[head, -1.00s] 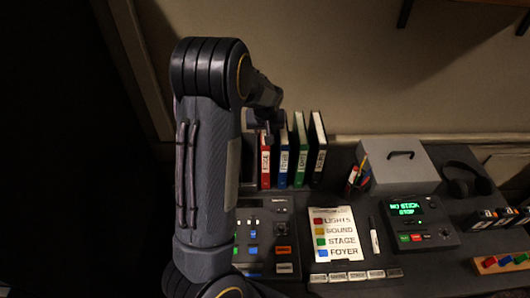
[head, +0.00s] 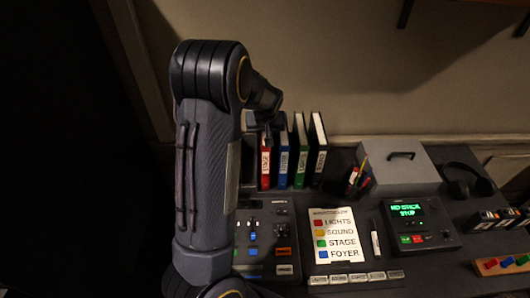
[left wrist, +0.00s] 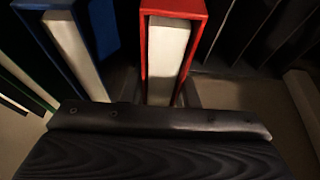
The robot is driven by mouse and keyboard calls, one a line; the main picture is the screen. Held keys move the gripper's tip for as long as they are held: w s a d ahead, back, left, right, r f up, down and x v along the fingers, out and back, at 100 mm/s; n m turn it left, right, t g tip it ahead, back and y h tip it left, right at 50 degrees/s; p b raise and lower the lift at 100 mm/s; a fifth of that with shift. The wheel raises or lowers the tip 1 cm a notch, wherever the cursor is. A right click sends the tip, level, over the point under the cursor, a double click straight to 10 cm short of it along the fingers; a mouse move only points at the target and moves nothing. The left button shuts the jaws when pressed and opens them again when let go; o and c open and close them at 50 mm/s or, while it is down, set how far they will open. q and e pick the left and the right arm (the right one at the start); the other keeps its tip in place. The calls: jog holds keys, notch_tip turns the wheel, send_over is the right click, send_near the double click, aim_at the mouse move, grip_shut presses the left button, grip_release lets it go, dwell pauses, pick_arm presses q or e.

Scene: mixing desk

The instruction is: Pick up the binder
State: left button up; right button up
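A red binder (head: 265,166) stands upright at the left end of a row on the desk, with a blue binder (head: 283,166), a green binder (head: 300,150) and a black binder (head: 318,150) to its right. My left gripper (head: 267,130) is over the top of the red binder, partly hidden behind my own arm. In the left wrist view the red binder (left wrist: 146,50) is centred just beyond the gripper's dark body, with dark finger parts close on both sides. I cannot tell whether they touch it. My right gripper is not in view.
A grey box (head: 372,172) and a pen holder (head: 357,180) stand right of the binders. A control panel (head: 283,228), a label card (head: 325,215) and a unit with a green display (head: 440,235) lie in front. The wall is close behind.

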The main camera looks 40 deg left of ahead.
pick_arm(q)
grip_shut()
jog(key=shift+r, duration=0.1)
